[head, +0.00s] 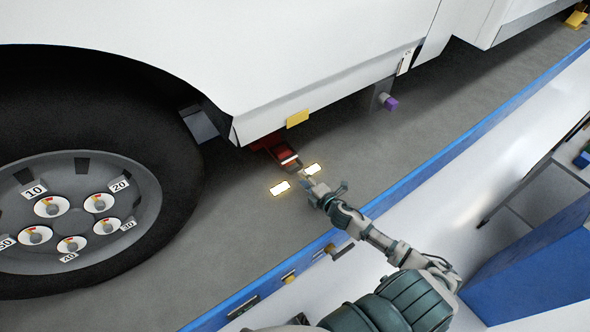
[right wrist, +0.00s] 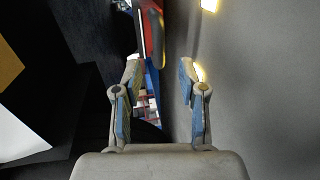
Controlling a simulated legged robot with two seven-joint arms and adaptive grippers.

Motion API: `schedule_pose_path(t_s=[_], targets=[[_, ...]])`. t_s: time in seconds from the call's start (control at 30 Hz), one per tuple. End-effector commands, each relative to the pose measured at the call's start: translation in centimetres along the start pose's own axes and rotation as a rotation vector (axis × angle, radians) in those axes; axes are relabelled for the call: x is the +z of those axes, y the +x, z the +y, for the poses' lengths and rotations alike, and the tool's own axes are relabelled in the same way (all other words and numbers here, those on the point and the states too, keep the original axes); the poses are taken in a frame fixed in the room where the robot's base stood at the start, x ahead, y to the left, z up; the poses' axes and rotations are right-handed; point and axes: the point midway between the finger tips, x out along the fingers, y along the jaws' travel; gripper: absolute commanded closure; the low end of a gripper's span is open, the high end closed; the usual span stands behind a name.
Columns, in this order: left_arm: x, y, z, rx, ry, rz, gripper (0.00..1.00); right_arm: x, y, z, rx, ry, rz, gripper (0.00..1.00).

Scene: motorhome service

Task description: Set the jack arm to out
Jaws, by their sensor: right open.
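The jack arm (head: 276,150), red with a grey outer end and a pale band, sticks out from under the motorhome's white skirt just right of the wheel. My right gripper (head: 314,187) is near its outer end, over the grey floor. In the right wrist view the two fingers (right wrist: 157,72) stand apart with nothing gripped between them. A red part (right wrist: 153,28), which looks like the jack arm, lies ahead, nearer the left finger. Whether that finger touches it I cannot tell. The arm's inner end is hidden under the body. My left gripper is not in view.
Two glowing floor markers (head: 270,202) lie by the jack arm, the other marker (head: 313,169) beside its tip. A big wheel (head: 80,215) with numbered lug nuts stands left. A yellow tab (head: 297,118) and a purple cap (head: 391,103) hang along the skirt. A blue edge (head: 440,167) borders the floor.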

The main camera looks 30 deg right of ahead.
Motion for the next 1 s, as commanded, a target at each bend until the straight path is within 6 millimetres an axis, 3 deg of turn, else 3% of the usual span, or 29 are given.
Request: schedule_pose_path(t_s=[0.1,0.3,0.73,0.9,1.0], targets=[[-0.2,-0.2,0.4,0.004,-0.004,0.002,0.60,0.3,2.6,0.1,0.002,0.004,-0.001,0.59],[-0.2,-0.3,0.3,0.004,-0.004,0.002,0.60,0.5,5.5,-0.1,0.001,0.006,0.000,0.59],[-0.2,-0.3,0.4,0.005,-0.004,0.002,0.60,0.1,6.6,-0.1,0.000,0.001,0.001,0.59],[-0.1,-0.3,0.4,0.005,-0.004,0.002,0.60,0.1,6.6,-0.1,0.000,0.001,0.001,1.00],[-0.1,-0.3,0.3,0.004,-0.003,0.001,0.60,0.1,6.6,-0.1,0.000,0.003,0.002,1.00]])
